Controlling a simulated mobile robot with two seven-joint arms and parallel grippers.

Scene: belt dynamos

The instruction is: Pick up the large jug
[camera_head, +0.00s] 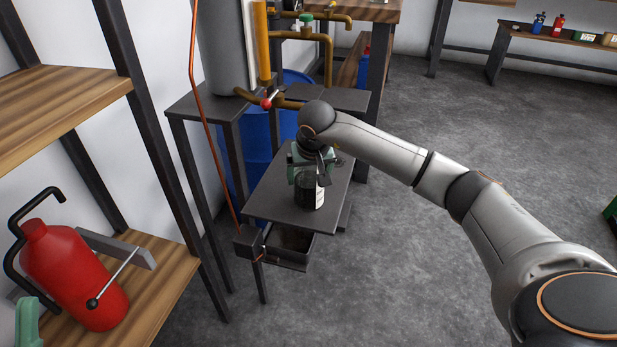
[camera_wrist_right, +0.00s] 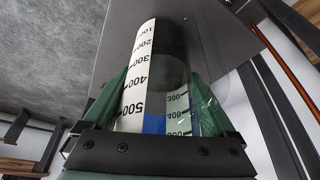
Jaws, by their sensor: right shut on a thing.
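The large jug (camera_head: 312,192) is a clear, dark-looking cylinder with a white measuring scale. It is upright over the small dark metal table (camera_head: 270,205); I cannot tell whether its base touches the top. My right gripper (camera_head: 308,172) comes down from above and is shut on the jug. In the right wrist view the jug (camera_wrist_right: 160,75) is between my two green fingers (camera_wrist_right: 155,100), with numbers from 100 to 500 visible. The gripper covers the jug's upper part in the head view.
An open drawer-like tray (camera_head: 290,245) is below the table's front edge. Brown pipes with a red-tipped valve (camera_head: 267,103) and a blue barrel (camera_head: 258,140) stand behind. A wooden shelf at left holds a red can (camera_head: 75,275).

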